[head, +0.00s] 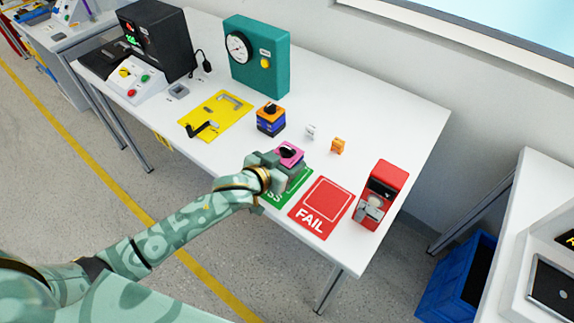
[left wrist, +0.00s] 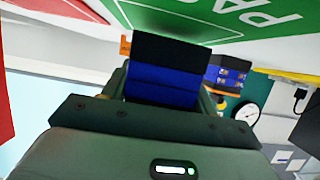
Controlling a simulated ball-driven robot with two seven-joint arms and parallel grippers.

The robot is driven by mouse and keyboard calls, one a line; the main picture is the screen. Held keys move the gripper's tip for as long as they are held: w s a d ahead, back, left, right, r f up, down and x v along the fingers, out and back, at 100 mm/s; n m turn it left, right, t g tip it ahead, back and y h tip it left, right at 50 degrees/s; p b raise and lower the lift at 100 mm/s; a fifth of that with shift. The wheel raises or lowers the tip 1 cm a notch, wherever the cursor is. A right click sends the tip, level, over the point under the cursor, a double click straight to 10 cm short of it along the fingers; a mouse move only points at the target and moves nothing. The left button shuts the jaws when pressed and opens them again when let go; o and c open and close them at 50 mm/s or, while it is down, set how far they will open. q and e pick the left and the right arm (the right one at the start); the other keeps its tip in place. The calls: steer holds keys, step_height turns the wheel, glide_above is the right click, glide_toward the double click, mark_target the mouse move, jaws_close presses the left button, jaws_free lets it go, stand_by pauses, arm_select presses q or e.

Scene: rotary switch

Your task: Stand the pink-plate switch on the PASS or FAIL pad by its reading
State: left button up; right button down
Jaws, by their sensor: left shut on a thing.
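The switch with the pink plate (head: 293,150) and a black knob is upright in my left gripper (head: 284,163), which is shut on it. In the left wrist view its blue and black body (left wrist: 163,85) shows between the fingers. The switch is over the green PASS pad (head: 290,199), which also shows in the left wrist view (left wrist: 200,18). I cannot tell whether its base touches the pad. The gripper hides part of the pad. The red FAIL pad (head: 321,207) lies just to the right, empty. My right gripper is not in view.
A red device (head: 382,184) stands right of FAIL. An orange-plate switch (head: 270,117), small white (head: 310,131) and orange (head: 338,146) pieces stand behind. Further back are a yellow mat (head: 222,112), a teal gauge box (head: 272,70) and a black instrument (head: 160,42).

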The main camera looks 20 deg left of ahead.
arm_select(q)
steer(key=shift+f, duration=0.8)
steer(key=shift+r, duration=0.15)
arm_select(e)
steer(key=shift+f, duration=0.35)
arm_select(q)
steer(key=o, duration=1.1)
